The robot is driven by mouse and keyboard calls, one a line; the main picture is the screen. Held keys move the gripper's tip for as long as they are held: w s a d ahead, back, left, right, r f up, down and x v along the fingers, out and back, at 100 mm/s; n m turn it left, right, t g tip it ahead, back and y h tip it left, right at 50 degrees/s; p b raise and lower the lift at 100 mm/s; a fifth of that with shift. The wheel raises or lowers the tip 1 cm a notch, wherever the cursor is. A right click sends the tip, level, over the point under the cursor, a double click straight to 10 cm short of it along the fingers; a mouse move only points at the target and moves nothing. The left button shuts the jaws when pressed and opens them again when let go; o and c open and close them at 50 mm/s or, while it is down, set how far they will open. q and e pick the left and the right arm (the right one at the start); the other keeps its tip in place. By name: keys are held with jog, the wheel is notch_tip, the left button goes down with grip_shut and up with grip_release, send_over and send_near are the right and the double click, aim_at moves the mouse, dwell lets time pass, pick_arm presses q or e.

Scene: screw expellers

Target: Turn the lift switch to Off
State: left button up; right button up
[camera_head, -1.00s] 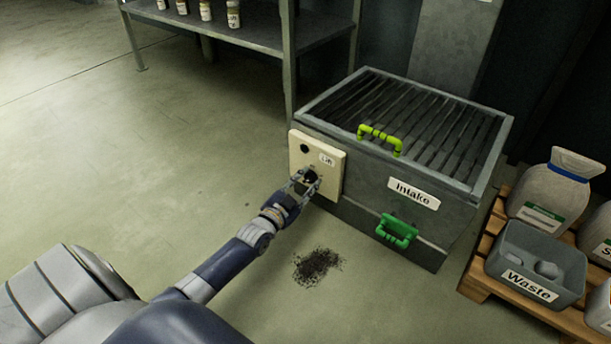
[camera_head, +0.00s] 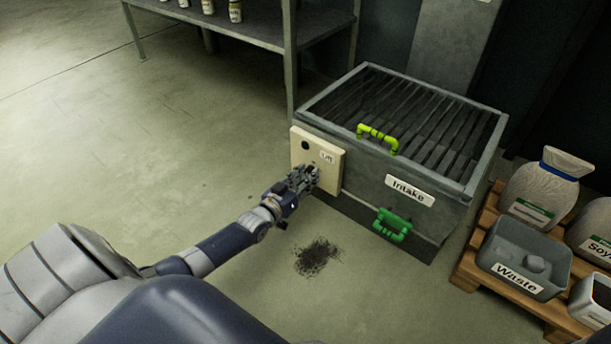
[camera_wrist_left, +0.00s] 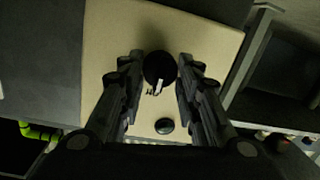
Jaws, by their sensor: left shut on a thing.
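The lift switch is a black round knob (camera_wrist_left: 159,68) with a pale pointer mark, on a cream panel (camera_head: 332,157) labelled "Lift". The panel is on the left face of the grey intake box (camera_head: 362,188). My left gripper (camera_head: 306,177) is at the panel and hides the knob in the head view. In the left wrist view its two fingers (camera_wrist_left: 160,80) are on either side of the knob, shut on it. A small dark round part (camera_wrist_left: 164,126) is also on the panel. The words at the knob are too small to read. My right gripper is not in view.
A yellow-green handle (camera_head: 378,138) and a green handle (camera_head: 391,226) are on the intake box. A pallet (camera_head: 468,272) with sacks and a Waste bin (camera_head: 524,259) stands at right. A shelf (camera_head: 262,30) is behind. Dark crumbs (camera_head: 317,257) lie on the floor.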

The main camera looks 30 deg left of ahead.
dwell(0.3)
pick_arm(q)
jog(key=o, duration=1.1)
jog(key=s, duration=0.8)
jog(key=s+r, duration=0.1)
jog(key=s, duration=0.3)
jog(key=shift+a, duration=0.15)
jog(key=shift+r, duration=0.1)
